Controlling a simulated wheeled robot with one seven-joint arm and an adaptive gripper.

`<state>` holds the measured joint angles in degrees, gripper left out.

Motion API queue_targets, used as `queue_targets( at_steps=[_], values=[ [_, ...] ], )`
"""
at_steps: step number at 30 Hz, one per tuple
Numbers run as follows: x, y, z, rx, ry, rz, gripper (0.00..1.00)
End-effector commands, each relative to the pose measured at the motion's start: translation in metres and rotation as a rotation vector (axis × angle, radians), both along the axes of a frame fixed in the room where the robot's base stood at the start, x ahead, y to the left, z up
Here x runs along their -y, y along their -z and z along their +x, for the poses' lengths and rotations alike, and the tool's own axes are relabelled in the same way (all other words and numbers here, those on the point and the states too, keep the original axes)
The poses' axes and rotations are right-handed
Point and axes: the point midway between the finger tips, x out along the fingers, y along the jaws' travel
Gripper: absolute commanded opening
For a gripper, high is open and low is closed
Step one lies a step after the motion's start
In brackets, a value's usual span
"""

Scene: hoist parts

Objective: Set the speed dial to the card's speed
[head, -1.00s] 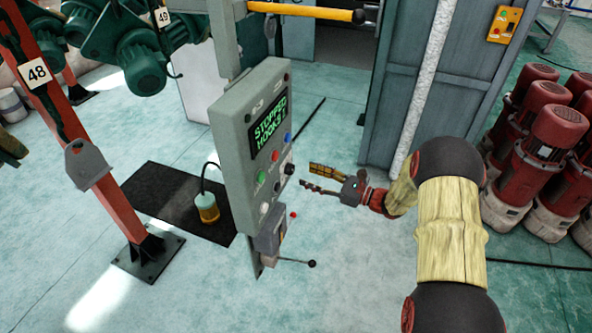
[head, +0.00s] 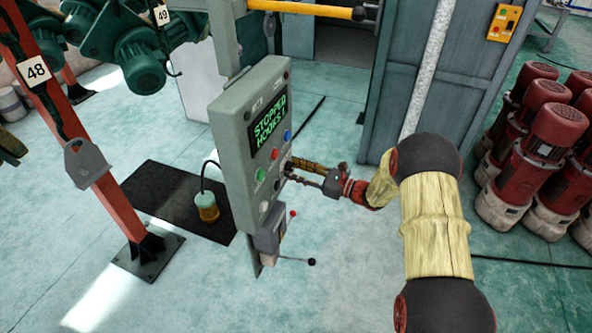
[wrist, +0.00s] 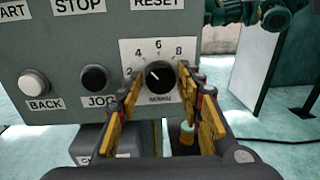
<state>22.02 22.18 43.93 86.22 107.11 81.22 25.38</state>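The speed dial (wrist: 159,75) is a round black knob on a white scale plate in the wrist view. Its scale shows 2, 4, 6 and 8; the right end is hidden behind a finger. The knob's white mark points up-left, roughly toward 4. My gripper (wrist: 160,84) is open, with one yellow-and-black finger on each side of the knob; I cannot tell whether either touches it. In the head view my gripper (head: 289,168) is at the right side of the grey control panel (head: 236,150). I see no readable speed card.
The panel screen (head: 269,126) shows green text beginning "STOPPED". Beside the dial are a black JOG button (wrist: 95,78) and a white BACK button (wrist: 33,83). A lever (head: 310,262) sticks out below the panel. Red motors (head: 548,140) stand at right.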

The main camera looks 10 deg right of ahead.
Motion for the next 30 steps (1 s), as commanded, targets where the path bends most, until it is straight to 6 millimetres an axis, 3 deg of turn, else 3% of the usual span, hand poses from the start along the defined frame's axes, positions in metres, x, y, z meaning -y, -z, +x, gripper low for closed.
queue_targets(
  at_steps=[15,30],
  values=[
    [0.0000,0.0001,-0.0001,0.000,0.000,0.000,0.05],
    [0.0000,-0.0027,0.0002,-0.117,0.000,0.084,0.04]
  ],
)
